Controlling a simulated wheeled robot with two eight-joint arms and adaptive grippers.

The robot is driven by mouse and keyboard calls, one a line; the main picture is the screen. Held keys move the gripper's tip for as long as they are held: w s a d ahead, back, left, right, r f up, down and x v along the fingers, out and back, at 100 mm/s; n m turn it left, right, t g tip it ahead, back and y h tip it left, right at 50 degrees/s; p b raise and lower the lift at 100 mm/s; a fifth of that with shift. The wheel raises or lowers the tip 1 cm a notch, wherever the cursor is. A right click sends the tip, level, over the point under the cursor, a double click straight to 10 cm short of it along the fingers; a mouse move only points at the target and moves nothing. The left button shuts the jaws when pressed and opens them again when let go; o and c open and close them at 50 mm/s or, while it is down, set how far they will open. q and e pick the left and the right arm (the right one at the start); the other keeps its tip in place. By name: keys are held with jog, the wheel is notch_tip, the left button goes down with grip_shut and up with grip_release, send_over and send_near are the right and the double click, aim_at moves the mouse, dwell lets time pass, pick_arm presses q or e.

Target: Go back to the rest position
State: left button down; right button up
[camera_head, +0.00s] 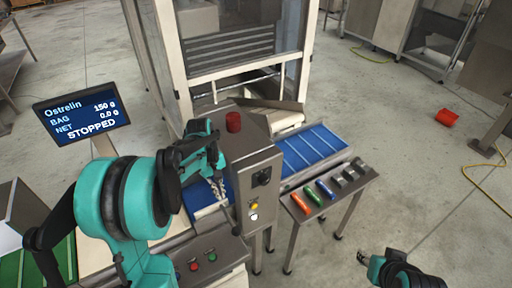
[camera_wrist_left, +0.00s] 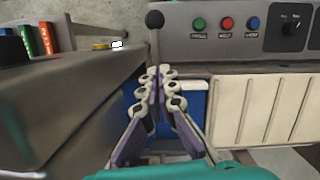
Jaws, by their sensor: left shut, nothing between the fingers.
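My left gripper (camera_head: 218,190) is shut and empty, in front of the grey control box (camera_head: 258,185) and above the blue belt. In the left wrist view its fingers (camera_wrist_left: 160,75) meet in the middle of the picture. A lever with a black ball knob (camera_wrist_left: 155,19) stands just beyond the fingertips; I cannot tell whether they touch it. My right gripper (camera_head: 366,258) is at the lower right of the head view, over bare floor and apart from the machine. It is too small and dark to tell whether it is open.
A screen (camera_head: 82,117) reads STOPPED. A side table (camera_head: 311,213) holds several coloured tubes, right of the control box. A blue ribbed conveyor (camera_head: 312,152) lies behind it. A panel (camera_wrist_left: 223,45) has green, red and blue buttons. A red container (camera_head: 447,117) lies on the floor.

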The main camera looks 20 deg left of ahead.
pick_arm(q)
jog(key=shift+d+r, duration=0.1)
jog(key=s+d+r+m+t+y, duration=0.2)
jog(key=s+d+r+m+t, duration=0.6)
jog(key=s+d+m, duration=0.3)
jog(key=shift+s+d+m, duration=0.3)
jog(key=shift+s+d, duration=0.2)
jog(key=shift+s, duration=0.15)
